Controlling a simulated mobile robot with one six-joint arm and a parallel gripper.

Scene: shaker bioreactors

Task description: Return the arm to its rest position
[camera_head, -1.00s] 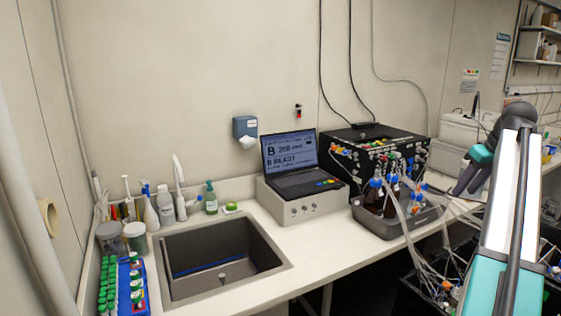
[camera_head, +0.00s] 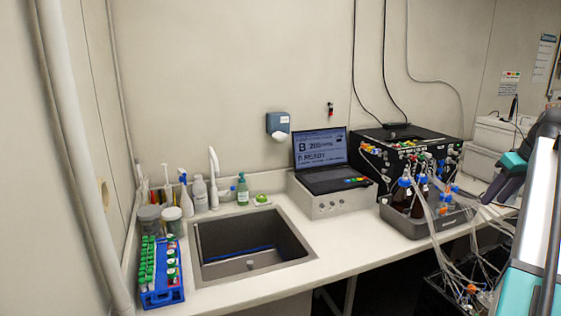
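My arm (camera_head: 537,215), white and teal with a dark wrist, stands at the right edge of the head view. Its dark grey wrist and end part reach over the right side of the bench, near the tubing. My gripper's fingertips cannot be made out clearly there, so I cannot tell whether it is open or shut. No held object is visible.
A black bioreactor box (camera_head: 408,150) and a grey tray (camera_head: 428,225) with bottles and tubing are left of my arm. A laptop (camera_head: 322,160) sits on a white box. A sink (camera_head: 290,253) and blue tube rack (camera_head: 165,297) are further left.

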